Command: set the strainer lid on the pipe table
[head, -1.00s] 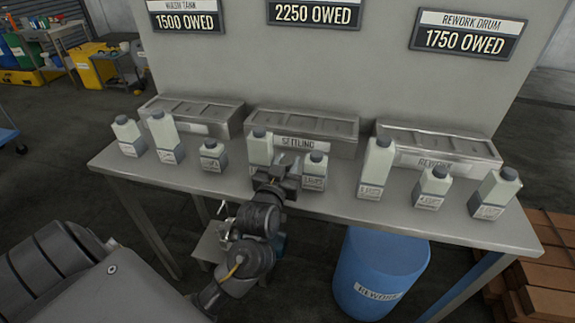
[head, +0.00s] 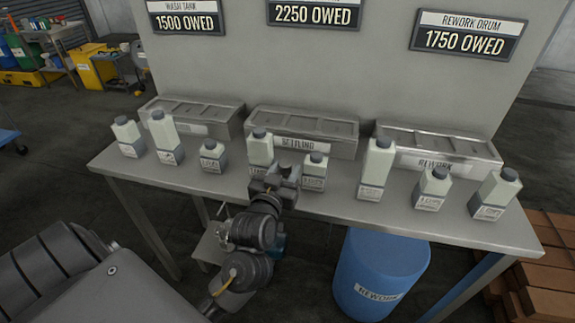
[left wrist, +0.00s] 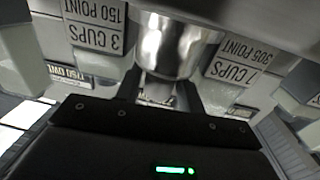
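My left gripper (head: 274,183) is at the front edge of the steel table (head: 330,204), in front of the gap between two bottles. In the left wrist view its dark fingers (left wrist: 160,92) stand on both sides of a shiny round metal piece, which looks like the strainer lid (left wrist: 175,48). They appear shut on its narrow part. In the head view the gripper mostly hides this piece. I cannot tell which surface is the pipe table. My right gripper is not in view.
Several pale bottles (head: 374,170) stand in a row along the table, close to the gripper. Three metal troughs (head: 302,128) stand behind them. A blue drum (head: 380,272) is below the table, and stacked brown blocks (head: 545,270) are at the right.

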